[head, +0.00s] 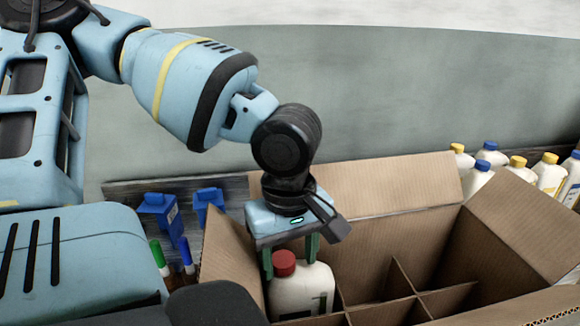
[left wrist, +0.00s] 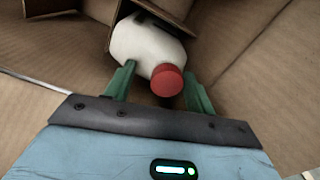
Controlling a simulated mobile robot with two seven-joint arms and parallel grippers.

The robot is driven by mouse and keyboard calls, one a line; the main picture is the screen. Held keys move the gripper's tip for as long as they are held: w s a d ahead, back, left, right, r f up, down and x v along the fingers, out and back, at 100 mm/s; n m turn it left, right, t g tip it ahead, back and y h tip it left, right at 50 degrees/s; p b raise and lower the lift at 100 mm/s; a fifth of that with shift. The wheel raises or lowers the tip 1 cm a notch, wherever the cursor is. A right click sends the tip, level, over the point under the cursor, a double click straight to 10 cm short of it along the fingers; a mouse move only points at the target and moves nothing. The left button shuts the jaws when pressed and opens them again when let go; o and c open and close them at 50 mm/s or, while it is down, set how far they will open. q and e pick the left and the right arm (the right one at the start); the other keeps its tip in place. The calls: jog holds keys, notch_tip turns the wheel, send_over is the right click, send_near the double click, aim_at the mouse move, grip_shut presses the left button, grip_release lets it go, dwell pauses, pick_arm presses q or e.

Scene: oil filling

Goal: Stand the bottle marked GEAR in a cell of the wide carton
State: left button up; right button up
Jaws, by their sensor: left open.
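A white bottle with a red cap (head: 302,290) stands in a cell at the left end of the wide carton (head: 390,180), which is open and split by cardboard dividers. A small part of its label shows, but I cannot read it. My left gripper (head: 290,258) points down over this bottle, with its green fingers open on either side of the cap. In the left wrist view the bottle (left wrist: 148,45) leans across the picture between the open fingers (left wrist: 158,78), with gaps beside the cap. My right gripper is not in view.
The carton's flaps stand out around it, and the visible cells to the right look empty. White bottles with yellow and blue caps (head: 550,175) stand behind at the right. Blue containers (head: 160,212) and a green-capped item (head: 157,255) are at the left.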

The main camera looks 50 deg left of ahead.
pick_arm(q)
jog(key=shift+s+f, duration=0.15)
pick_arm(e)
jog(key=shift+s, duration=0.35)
pick_arm(q)
notch_tip(320, 180, up, 7)
jog(key=shift+f+p, duration=0.1)
jog(key=shift+p, duration=0.55)
jog(key=shift+r, duration=0.6)
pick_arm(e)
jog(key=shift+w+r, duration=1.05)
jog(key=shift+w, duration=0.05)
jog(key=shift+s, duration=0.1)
